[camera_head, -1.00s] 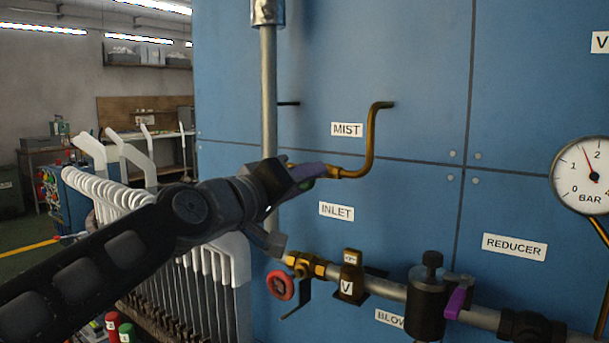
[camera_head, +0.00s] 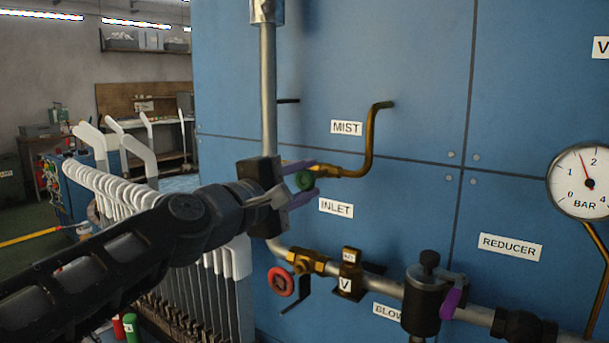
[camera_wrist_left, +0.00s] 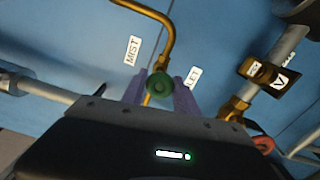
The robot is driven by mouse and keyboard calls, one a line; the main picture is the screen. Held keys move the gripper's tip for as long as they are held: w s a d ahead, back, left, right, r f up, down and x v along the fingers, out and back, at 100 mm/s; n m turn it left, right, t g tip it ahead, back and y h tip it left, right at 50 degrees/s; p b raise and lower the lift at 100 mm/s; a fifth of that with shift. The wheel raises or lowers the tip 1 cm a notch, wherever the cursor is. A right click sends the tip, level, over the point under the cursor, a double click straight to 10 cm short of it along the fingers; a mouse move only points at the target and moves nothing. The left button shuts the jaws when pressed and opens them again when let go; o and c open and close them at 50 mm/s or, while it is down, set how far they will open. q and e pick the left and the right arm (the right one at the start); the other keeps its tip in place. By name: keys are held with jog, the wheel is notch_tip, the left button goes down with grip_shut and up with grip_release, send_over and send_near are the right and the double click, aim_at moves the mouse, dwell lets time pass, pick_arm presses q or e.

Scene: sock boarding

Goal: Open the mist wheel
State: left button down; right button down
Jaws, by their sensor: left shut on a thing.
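The mist wheel (camera_head: 305,180) is a small green handwheel at the end of a brass pipe (camera_head: 371,145), below the MIST label (camera_head: 347,128). My left gripper (camera_head: 302,184) has its purple fingers on both sides of the wheel and is shut on it. In the left wrist view the green wheel (camera_wrist_left: 159,86) sits between the two purple fingers (camera_wrist_left: 159,95), its round face toward the camera. My right gripper is not in view.
A grey vertical pipe (camera_head: 268,90) stands just behind my gripper. Below are a red handwheel (camera_head: 281,281), a brass valve (camera_head: 308,261) and a black reducer (camera_head: 425,300). A gauge (camera_head: 580,182) hangs at the right. White sock forms (camera_head: 120,195) stand at the left.

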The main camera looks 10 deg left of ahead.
pick_arm(q)
jog(key=shift+n+p, duration=0.35)
jog(key=shift+n, duration=1.35)
jog(key=c, duration=0.9)
grip_release()
jog(key=shift+c, duration=0.2)
jog(key=shift+s+a, duration=0.1)
jog(key=v, duration=0.7)
jog(key=shift+s, duration=0.3)
